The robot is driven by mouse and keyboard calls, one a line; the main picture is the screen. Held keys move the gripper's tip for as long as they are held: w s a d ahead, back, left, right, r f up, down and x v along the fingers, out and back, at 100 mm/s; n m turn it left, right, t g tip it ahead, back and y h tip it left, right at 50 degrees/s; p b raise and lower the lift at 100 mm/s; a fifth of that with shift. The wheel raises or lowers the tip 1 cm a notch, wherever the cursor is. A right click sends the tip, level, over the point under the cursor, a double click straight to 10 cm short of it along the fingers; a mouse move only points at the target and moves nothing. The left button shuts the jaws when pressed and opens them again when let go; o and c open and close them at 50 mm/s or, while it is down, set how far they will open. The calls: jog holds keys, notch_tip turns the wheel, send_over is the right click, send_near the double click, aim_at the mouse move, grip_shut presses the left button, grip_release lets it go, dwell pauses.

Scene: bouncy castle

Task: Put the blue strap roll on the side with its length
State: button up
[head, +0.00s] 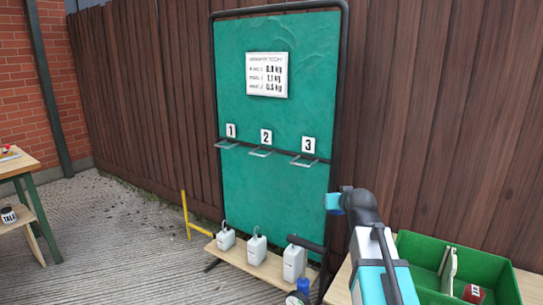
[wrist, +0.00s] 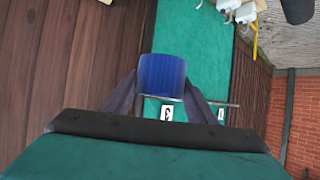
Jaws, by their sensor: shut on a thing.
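My gripper (wrist: 161,88) is shut on the blue strap roll (wrist: 163,72), which sits between its two dark fingers in the wrist view. In the head view my gripper (head: 344,201) is raised in front of the right edge of the green board; a light-blue patch shows at its end, but I cannot tell whether it is the roll. A green crate (head: 410,242) stands at the lower right, with an upright pale divider (head: 448,266) inside and a red roll (head: 474,293) in its right part. No length marking is readable.
A green board (head: 270,115) in a black frame carries a weight sign and hooks numbered 1 to 3. White jugs (head: 256,249) stand on a low plank below. A blue can-like object (head: 303,285) is near the bottom edge.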

jog(key=a+r, duration=0.1)
jog(key=a, duration=0.5)
notch_tip(320, 180, up, 21)
jog(key=s+p, duration=0.1)
jog(key=p, duration=2.1)
jog(key=shift+s+d+f, duration=0.2)
jog(key=shift+s+d, duration=0.1)
jog(key=shift+d, duration=0.15)
jog(key=shift+a, duration=0.15)
